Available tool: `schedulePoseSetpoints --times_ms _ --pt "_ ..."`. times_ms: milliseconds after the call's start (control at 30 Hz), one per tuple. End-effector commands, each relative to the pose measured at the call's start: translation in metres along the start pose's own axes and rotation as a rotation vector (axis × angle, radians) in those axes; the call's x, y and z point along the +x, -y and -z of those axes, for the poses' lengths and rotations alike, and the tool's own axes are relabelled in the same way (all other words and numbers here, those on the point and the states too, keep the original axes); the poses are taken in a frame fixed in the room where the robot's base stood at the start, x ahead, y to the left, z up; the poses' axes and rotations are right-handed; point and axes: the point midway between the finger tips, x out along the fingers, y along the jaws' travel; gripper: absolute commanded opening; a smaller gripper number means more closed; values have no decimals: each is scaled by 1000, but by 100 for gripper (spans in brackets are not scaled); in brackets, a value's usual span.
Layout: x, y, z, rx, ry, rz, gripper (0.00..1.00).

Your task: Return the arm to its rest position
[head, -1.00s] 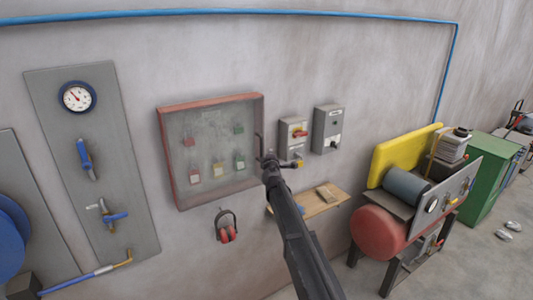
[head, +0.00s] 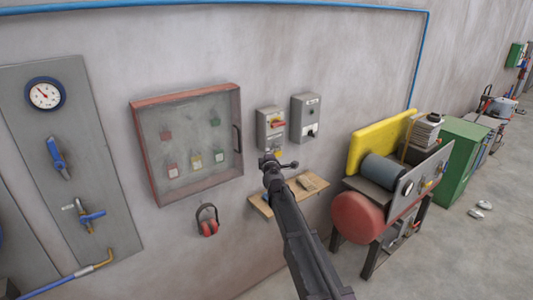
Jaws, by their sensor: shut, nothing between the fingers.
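My gripper (head: 278,163) is at the end of my dark arm, which reaches up from the lower right of the head view. It is small in the picture and shut, with nothing seen in it. It shows in front of the wall, just below a grey switch box with a red handle (head: 270,127) and above a small wooden shelf (head: 262,205). I cannot tell how far it is from the wall.
Left of my gripper hangs a red-framed clear cabinet (head: 187,97) with padlocks inside. Ear defenders (head: 207,220) hang below it. A red-tanked machine (head: 358,217) and a green cabinet (head: 452,165) stand at the right.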

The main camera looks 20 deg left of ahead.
Motion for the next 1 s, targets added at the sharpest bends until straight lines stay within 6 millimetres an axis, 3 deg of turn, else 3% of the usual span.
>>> schedulePoseSetpoints --times_ms 267,433,667,800,1000 --pt "-2 1 -4 7 11 1 0" --pt "-13 8 -34 64 82 9 0" --pt "-54 35 -119 241 305 48 0" --pt "-92 62 -178 382 481 93 0" --pt "-160 110 -249 589 730 184 0"
